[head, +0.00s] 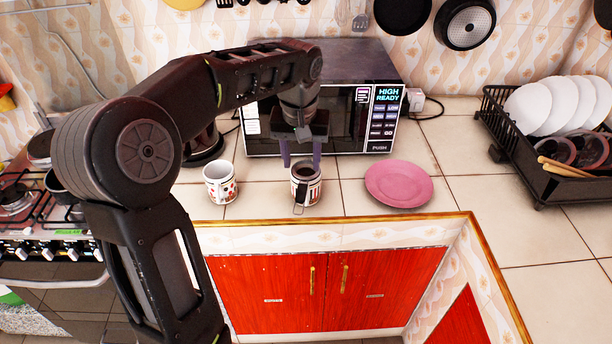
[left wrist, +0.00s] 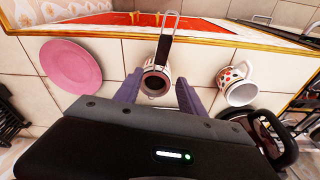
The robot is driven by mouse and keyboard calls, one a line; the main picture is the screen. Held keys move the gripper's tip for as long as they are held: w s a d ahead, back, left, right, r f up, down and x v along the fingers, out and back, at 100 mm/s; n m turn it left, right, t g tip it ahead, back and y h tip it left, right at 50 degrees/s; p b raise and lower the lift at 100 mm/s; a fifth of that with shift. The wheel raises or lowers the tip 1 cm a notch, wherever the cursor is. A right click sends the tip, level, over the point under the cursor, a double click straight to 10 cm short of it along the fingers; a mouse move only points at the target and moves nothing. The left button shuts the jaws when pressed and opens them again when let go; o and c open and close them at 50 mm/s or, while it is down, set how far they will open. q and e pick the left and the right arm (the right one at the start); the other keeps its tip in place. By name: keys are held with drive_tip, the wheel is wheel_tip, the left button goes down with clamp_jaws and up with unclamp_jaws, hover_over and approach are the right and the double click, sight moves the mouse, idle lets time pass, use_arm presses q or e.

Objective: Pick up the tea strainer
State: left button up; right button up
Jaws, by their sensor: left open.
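The tea strainer (left wrist: 160,52) rests in a patterned mug (head: 314,189), its dark handle and wire end hanging over the mug's near side. The handle also shows in the head view (head: 300,194). In the left wrist view it points up and away from the gripper; its bowl, inside the mug, is hard to make out. My left gripper (head: 302,161) is open, pointing down just behind and over the mug. In the left wrist view its purple fingers (left wrist: 159,82) lie apart on either side of the mug, with nothing clearly held. My right gripper is out of view.
A second mug (head: 220,185) stands to the left and a pink plate (head: 399,184) to the right. A microwave (head: 345,130) is close behind the gripper. A dish rack (head: 548,183) stands at far right, a stove (head: 28,225) at left. The counter edge is close in front.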

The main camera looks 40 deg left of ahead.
sight(303, 183)
use_arm(q)
drive_tip(key=shift+w+a+f, duration=0.1)
drive_tip(key=shift+w+f, duration=0.1)
drive_tip(key=shift+f, duration=0.95)
drive_tip(key=shift+f+p, duration=0.45)
drive_tip(key=shift+f, duration=0.05)
drive_tip(key=f, duration=0.2)
drive_tip(key=f+p, duration=0.1)
drive_tip(key=f, duration=0.1)
drive_tip(key=shift+w+a, duration=0.1)
drive_tip(key=shift+w, duration=0.25)
clamp_jaws()
